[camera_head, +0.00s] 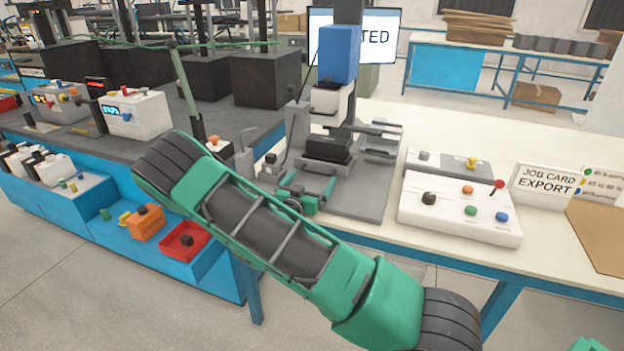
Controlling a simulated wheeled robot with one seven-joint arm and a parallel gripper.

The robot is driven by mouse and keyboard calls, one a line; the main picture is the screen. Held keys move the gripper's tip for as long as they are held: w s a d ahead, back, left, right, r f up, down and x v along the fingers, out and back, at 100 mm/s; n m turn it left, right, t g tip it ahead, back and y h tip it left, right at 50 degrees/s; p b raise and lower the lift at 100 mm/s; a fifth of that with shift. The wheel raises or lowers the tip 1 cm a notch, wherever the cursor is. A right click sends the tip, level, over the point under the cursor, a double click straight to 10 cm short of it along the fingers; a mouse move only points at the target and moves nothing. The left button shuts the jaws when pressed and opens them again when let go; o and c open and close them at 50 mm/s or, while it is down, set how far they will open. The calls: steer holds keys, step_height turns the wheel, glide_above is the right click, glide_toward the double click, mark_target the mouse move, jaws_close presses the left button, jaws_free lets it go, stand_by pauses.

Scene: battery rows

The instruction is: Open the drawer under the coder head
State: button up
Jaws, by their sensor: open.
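The coder head, a blue block (338,55) with a white lower part (328,100), sits on a dark upright column. Under it, a black box-like unit (328,147) rests on a grey base (365,205); it appears to be the drawer, and I see no clear gap showing it pulled out. My gripper (306,186), a small green part, appears to be open just in front of the black unit, its fingers towards the machine. I cannot tell whether it touches anything. My arm hides its wrist and the front left of the base.
A white control box (460,212) with coloured knobs and a red-topped lever stands right of the machine. A job card sign (545,183) is farther right. On the left, a dark bench (60,135) holds several devices. A red tray (183,240) sits on the blue lower shelf.

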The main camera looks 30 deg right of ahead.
steer(key=shift+x, duration=0.9)
